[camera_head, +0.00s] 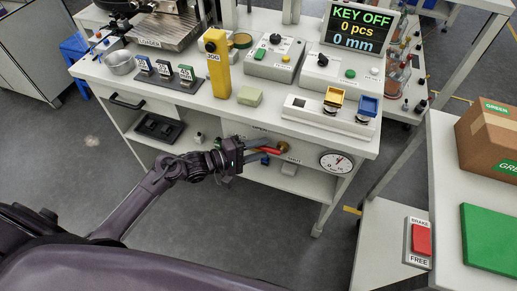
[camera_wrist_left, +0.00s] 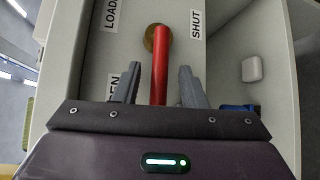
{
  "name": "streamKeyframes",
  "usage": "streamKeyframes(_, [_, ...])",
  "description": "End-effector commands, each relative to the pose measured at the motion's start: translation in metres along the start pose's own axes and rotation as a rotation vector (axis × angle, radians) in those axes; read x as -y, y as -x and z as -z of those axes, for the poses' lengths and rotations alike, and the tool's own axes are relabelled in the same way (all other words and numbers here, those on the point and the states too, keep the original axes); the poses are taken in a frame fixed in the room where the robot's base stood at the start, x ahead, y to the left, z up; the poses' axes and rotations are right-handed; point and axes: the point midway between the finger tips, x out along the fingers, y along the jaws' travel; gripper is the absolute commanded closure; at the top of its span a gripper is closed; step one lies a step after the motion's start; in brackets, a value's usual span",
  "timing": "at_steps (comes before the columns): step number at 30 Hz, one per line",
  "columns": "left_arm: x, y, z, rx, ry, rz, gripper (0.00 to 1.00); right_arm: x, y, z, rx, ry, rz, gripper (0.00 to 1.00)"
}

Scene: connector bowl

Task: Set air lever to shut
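The air lever is a red handle (camera_head: 271,151) on a brass pivot (camera_head: 283,147), on the front of the workbench below its top. In the head view it points left from the pivot, toward my left gripper (camera_head: 260,150). In the left wrist view the red lever (camera_wrist_left: 160,70) runs between the two grey fingers of my left gripper (camera_wrist_left: 160,85), with a visible gap on each side. The fingers are open around it. A SHUT label (camera_wrist_left: 196,24) is right of the pivot there, and a partly covered OPEN label (camera_wrist_left: 128,80) is behind the left finger. My right gripper is not visible.
A round dial gauge (camera_head: 337,162) is right of the lever. The bench top (camera_head: 205,105) above holds a yellow JOG post (camera_head: 217,65), control boxes and a display reading KEY OFF. A white block (camera_wrist_left: 252,69) and a blue part (camera_wrist_left: 238,107) are right of the fingers.

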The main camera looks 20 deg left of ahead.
Motion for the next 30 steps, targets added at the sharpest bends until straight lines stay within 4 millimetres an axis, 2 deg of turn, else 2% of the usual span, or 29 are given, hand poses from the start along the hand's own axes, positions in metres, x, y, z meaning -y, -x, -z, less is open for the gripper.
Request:
streamKeyframes(8, [-0.0001, -0.0016, 0.0002, -0.001, -0.001, 0.000, 0.64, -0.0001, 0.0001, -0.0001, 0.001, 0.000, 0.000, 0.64])
streamKeyframes(16, [0.0002, -0.0014, 0.0001, -0.001, 0.000, 0.001, 0.99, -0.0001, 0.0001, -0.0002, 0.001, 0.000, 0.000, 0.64])
streamKeyframes(30, [0.0037, -0.0019, 0.0003, 0.005, 0.023, -0.020, 1.00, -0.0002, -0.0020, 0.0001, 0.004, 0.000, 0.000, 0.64])
